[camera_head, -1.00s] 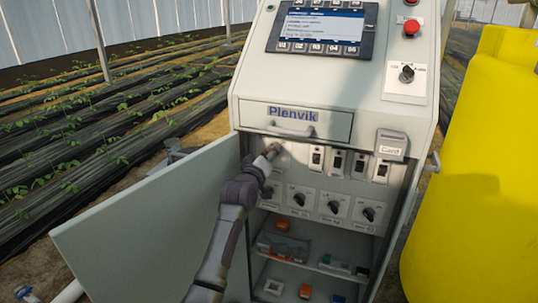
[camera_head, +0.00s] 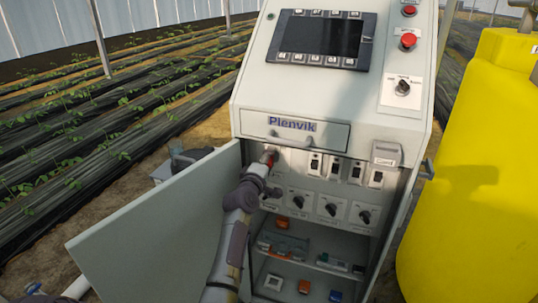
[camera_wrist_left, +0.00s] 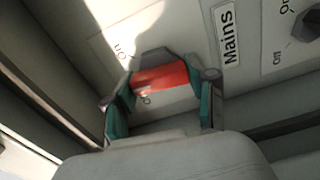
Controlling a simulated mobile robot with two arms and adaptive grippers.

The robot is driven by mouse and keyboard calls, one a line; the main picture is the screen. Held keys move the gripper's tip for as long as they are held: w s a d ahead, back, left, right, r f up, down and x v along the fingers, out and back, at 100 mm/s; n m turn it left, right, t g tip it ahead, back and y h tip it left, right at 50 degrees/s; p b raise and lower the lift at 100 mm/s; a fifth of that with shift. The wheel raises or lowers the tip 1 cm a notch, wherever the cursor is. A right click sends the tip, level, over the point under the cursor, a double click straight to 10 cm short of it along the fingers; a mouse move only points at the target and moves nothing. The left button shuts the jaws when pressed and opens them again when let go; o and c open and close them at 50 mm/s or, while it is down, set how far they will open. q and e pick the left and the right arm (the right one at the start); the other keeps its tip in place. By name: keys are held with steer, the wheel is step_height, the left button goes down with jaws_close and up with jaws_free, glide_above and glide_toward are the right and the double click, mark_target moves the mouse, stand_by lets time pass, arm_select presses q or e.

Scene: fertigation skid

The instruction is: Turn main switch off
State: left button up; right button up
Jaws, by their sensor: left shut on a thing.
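The main switch's red handle (camera_wrist_left: 160,77) shows in the left wrist view, beside a "Mains" label (camera_wrist_left: 228,37). It lies between the two teal-lined fingers of my left gripper (camera_wrist_left: 160,88), which is shut on it. Position marks for On and Off are printed around the switch, partly hidden by the gripper. My right gripper is not in view.
The open cabinet door (camera_head: 150,235) stands left of my arm. Several rocker switches and black rotary knobs (camera_head: 331,208) sit right of the gripper. A drawer (camera_head: 293,129) is above. The display (camera_head: 320,38) is dark. A yellow tank (camera_head: 470,170) stands at right.

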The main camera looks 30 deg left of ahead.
arm_select(q)
steer(key=n+p, duration=0.2)
steer(key=n, duration=0.3)
steer(key=shift+n, duration=0.3)
steer(key=shift+d+f+n+p, duration=0.15)
steer(key=shift+n+p, duration=0.95)
steer(key=shift+n, duration=1.2)
steer(key=o, duration=1.2)
steer(key=shift+c, duration=0.2)
steer(key=shift+s, duration=0.1)
steer(key=v, duration=0.7)
steer(key=shift+s, duration=0.15)
steer(key=shift+f, duration=0.1)
